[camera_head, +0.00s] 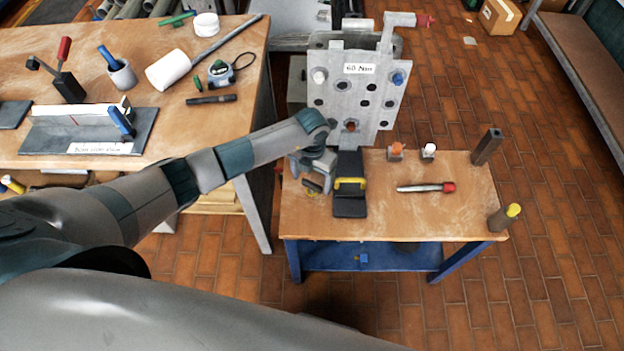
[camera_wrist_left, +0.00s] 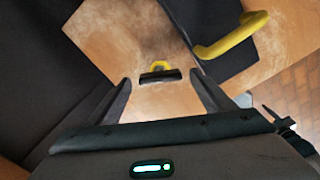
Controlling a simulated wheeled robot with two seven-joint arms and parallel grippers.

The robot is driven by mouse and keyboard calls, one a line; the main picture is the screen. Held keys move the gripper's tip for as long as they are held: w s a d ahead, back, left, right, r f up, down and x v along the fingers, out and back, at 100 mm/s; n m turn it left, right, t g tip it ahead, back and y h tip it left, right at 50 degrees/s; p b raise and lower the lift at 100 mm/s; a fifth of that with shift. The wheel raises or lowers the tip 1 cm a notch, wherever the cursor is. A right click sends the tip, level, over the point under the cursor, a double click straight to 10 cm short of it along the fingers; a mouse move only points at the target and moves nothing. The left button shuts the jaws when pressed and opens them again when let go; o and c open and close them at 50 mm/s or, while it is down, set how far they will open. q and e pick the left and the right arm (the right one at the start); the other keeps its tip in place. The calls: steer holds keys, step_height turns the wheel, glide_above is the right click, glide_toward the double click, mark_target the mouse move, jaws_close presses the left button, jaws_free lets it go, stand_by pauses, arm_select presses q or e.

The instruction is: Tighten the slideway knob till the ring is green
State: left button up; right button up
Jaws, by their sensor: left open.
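My left gripper (camera_head: 313,177) points down over the left end of the small wooden-topped table. It is open; in the left wrist view its two fingers (camera_wrist_left: 161,80) stand apart. Between and beyond them is a small black bar with a yellow part (camera_wrist_left: 158,73). It looks apart from both fingers. I cannot tell whether it is the slideway knob, and I see no green ring. Just to the right is a black block (camera_head: 349,205) with a yellow handle (camera_head: 350,184), also in the left wrist view (camera_wrist_left: 232,36). My right gripper is not in view.
A grey holed plate (camera_head: 340,103) stands at the table's back. A red-ended tool (camera_head: 425,188), small orange (camera_head: 397,148) and white (camera_head: 429,149) pieces and dark posts (camera_head: 487,147) are to the right. A cluttered bench (camera_head: 215,125) is at left. The table's front right is mostly clear.

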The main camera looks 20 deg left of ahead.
arm_select(q)
steer(key=shift+f, duration=0.85)
steer(key=c, duration=1)
steer(key=shift+f+m+b, duration=0.1)
steer(key=shift+m+b, duration=0.3)
steer(key=shift+b, duration=0.05)
steer(key=shift+c, duration=0.2)
steer(key=m+b, duration=0.2)
steer(key=b, duration=0.1)
steer(key=shift+w+f+m, duration=0.1)
steer(key=shift+f+m, duration=0.05)
steer(key=shift+m, duration=0.15)
steer(key=shift+r+m+b, duration=0.2)
steer(key=shift+m+b, duration=0.45)
steer(key=shift+m, duration=0.25)
steer(key=shift+r, duration=0.1)
steer(key=o, duration=1)
